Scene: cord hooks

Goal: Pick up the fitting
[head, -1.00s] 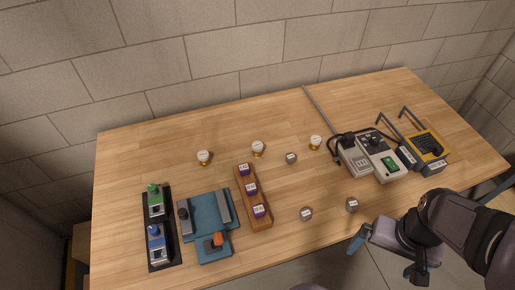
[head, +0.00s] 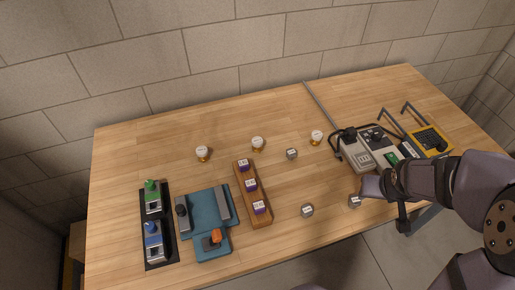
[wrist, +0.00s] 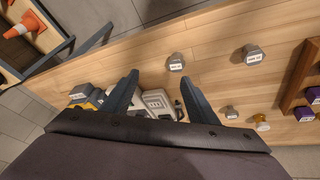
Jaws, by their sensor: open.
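Three small grey fittings with white labels lie on the wooden table. The nearest fitting (head: 354,200) is at the right front, right beside my gripper (head: 370,189); in the wrist view this fitting (wrist: 176,62) is just beyond the fingertips, nearer the right one. A second grey fitting (head: 307,210) is to its left, and it also shows in the wrist view (wrist: 253,54). A third grey fitting (head: 291,154) is farther back. My gripper (wrist: 158,76) has its fingers apart with nothing held between them. The label writing is too small to read.
Several white-topped brass pieces (head: 257,144) stand at the back. A wooden rack (head: 265,217) with purple labelled blocks, a blue fixture (head: 206,206) and a black tray (head: 157,264) are left. Grey devices (head: 359,156) and a yellow one (head: 432,140) stand back right, close to my arm.

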